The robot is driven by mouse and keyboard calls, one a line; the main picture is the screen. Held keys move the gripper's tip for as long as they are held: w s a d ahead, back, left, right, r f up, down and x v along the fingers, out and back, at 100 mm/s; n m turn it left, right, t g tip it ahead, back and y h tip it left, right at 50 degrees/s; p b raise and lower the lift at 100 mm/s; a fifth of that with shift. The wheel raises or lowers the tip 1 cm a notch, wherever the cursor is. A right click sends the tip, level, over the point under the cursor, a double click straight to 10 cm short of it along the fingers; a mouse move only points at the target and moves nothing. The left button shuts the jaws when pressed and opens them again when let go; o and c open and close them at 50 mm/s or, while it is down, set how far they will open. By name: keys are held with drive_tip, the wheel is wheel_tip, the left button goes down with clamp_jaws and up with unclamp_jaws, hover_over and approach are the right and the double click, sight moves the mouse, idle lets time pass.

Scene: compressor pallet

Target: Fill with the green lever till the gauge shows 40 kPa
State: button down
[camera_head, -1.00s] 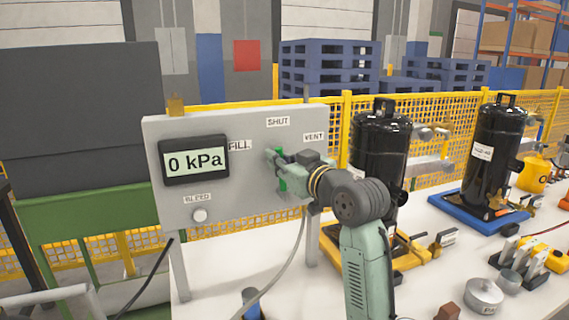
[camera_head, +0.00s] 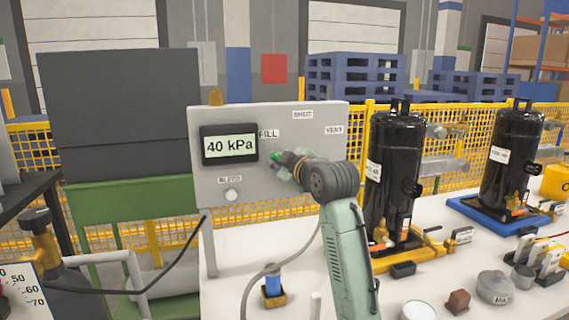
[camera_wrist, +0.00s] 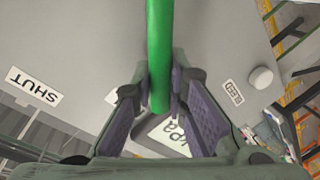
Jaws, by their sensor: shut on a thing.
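The gauge (camera_head: 230,146) on the grey panel (camera_head: 330,125) reads 40 kPa in the head view. The green lever (camera_wrist: 159,50) runs between my fingers in the wrist view, and my gripper (camera_wrist: 160,100) is shut on it. In the head view my gripper (camera_head: 281,168) is at the panel, right of the gauge and below the FILL label (camera_head: 269,134). Only a bit of green shows there, as my wrist hides most of the lever. The SHUT label (camera_head: 303,115) and VENT label (camera_head: 334,130) are further right.
A round white knob (camera_head: 232,195) sits under the BLEED label. Two black tanks (camera_head: 395,175) (camera_head: 515,155) stand right of the panel on the white table (camera_head: 225,290). A grey hose passes beside my arm. Small parts lie at the right front.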

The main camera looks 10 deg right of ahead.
drive_tip(key=shift+a+f, duration=0.15)
idle(0.4)
drive_tip(key=c, duration=1.6)
unclamp_jaws()
drive_tip(key=shift+o, duration=0.2)
drive_tip(key=v, duration=1.2)
